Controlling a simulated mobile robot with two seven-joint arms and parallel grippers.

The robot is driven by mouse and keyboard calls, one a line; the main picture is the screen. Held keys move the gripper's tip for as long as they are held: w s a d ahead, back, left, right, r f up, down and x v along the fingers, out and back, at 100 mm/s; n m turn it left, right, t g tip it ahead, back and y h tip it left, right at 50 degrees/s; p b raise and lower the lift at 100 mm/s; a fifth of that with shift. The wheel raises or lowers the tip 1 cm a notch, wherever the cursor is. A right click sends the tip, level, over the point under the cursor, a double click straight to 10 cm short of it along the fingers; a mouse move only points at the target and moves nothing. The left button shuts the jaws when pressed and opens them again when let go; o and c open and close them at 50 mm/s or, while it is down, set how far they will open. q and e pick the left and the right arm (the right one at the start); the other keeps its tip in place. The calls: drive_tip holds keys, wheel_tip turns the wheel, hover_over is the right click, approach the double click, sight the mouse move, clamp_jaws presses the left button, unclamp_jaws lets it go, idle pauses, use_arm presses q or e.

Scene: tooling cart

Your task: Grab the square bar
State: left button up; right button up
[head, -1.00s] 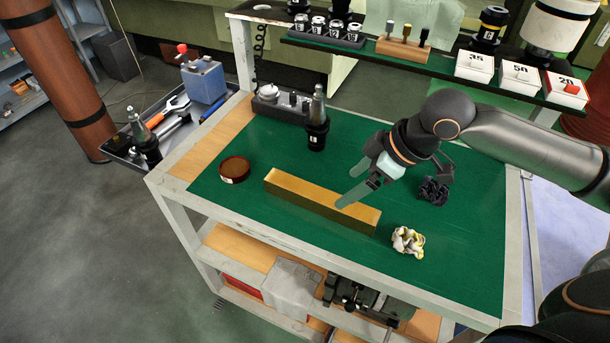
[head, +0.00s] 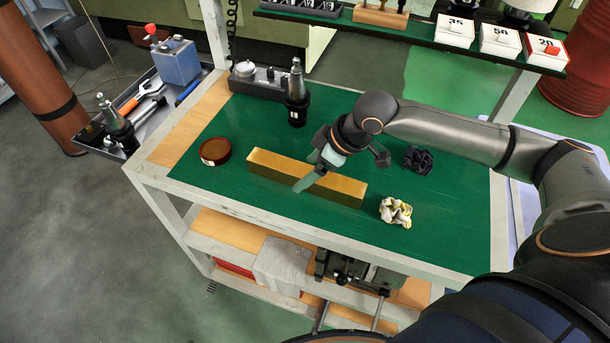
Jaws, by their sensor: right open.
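The square bar (head: 270,163) is a long brass-coloured block lying on the green top of the cart, running from left to lower right. My right gripper (head: 307,172) is open at the bar, a little right of its middle. One finger shows in front of the bar and hides a small part of it. Whether the fingers touch the bar, I cannot tell. My left gripper is not in view.
A round brown tin (head: 215,152) lies left of the bar. A crumpled pale rag (head: 396,212) and a dark crumpled rag (head: 418,159) lie to the right. A dark tool holder (head: 297,95) stands behind the bar. The front green strip is clear.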

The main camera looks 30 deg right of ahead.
drive_tip(key=shift+x, duration=0.95)
clamp_jaws()
drive_tip(key=shift+w+r, duration=0.1)
drive_tip(key=shift+r, duration=0.1)
